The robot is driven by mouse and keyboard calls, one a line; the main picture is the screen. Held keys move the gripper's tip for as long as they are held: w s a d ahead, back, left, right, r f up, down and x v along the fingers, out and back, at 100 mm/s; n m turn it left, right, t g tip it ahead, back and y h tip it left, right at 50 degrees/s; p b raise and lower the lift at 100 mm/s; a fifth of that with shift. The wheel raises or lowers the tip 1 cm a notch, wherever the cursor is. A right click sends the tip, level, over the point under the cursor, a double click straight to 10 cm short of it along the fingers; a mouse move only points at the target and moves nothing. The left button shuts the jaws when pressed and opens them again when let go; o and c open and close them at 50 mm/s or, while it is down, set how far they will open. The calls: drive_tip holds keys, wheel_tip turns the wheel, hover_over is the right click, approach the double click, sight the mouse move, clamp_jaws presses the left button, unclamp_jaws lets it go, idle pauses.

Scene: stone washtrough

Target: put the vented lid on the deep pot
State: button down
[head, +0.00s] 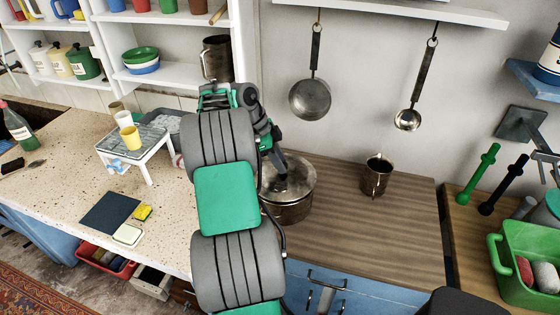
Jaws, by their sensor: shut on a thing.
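The deep pot (293,212) is a steel pot on the brown wooden worktop, just right of my arm, which hides its left part. The vented lid (298,180), a shiny metal disc, lies over the pot's mouth. From this view I cannot tell whether it is fully seated or held slightly above the rim. My gripper (281,170) points down at the middle of the lid and is shut on it, probably at the knob. The fingertips and knob are dark and hard to make out. No vent hole can be made out.
A metal mug (376,177) stands right of the pot. A pan (310,98) and a ladle (408,119) hang on the wall behind. A small white rack (150,160) with cups stands on the speckled counter at left. The worktop front right of the pot is clear.

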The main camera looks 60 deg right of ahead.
drive_tip(key=shift+f+b, duration=0.55)
drive_tip(key=shift+f, duration=0.15)
idle(1.0)
idle(0.4)
drive_tip(key=c, duration=0.5)
unclamp_jaws()
drive_tip(key=shift+r+p, duration=2.95)
drive_tip(key=shift+r, duration=0.55)
